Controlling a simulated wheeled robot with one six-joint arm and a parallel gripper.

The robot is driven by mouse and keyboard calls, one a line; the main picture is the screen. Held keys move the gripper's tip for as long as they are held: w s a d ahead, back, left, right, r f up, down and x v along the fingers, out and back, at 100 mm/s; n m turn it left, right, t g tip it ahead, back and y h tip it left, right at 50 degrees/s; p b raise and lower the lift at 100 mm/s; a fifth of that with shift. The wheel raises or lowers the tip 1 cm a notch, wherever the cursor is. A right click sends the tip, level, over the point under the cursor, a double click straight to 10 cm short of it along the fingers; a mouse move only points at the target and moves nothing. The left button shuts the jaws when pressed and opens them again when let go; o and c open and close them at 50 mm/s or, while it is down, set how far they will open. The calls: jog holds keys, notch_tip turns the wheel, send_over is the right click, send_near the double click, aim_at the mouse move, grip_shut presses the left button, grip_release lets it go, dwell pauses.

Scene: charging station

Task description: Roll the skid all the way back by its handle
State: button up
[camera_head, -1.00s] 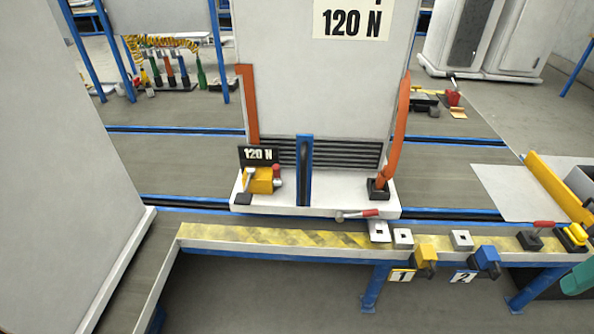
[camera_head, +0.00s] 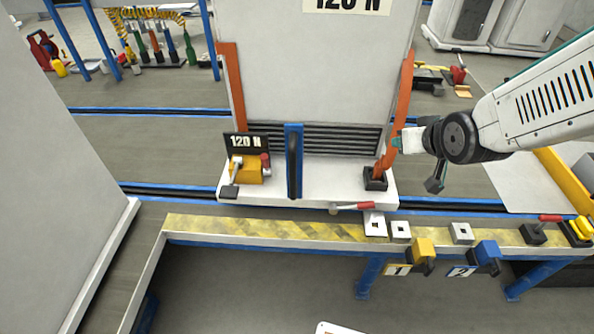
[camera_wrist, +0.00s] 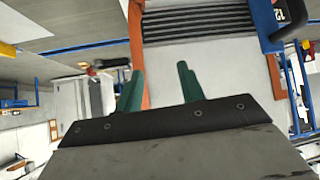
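The skid is a tall white cabinet (camera_head: 310,80) on a white base (camera_head: 330,185), with a "120 N" label and orange strips at both sides. Its blue upright handle (camera_head: 293,160) stands at the front middle of the base. The handle also shows at the upper right of the wrist view (camera_wrist: 272,25). My gripper (camera_head: 402,141) is at the right of the skid, beside the right orange strip and apart from the handle. In the wrist view, its two green fingers (camera_wrist: 160,88) are spread with nothing held between them.
A yellow-striped front rail (camera_head: 270,228) carries square metal plates and yellow and blue clamps marked 1 and 2. A red-handled tool (camera_head: 352,207) lies at the base's front edge. Blue-edged floor tracks (camera_head: 165,192) run left and right. A large white block (camera_head: 60,180) stands at left.

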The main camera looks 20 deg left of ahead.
jog(key=w+a+f+n+t+y, duration=0.15)
jog(key=a+f+y, duration=0.25)
jog(key=a+f, duration=0.6)
jog(key=n+t+y, duration=0.2)
jog(key=n+y, duration=0.1)
jog(key=y, duration=0.3)
send_near(295, 174)
jog(key=x, duration=1.1)
grip_shut()
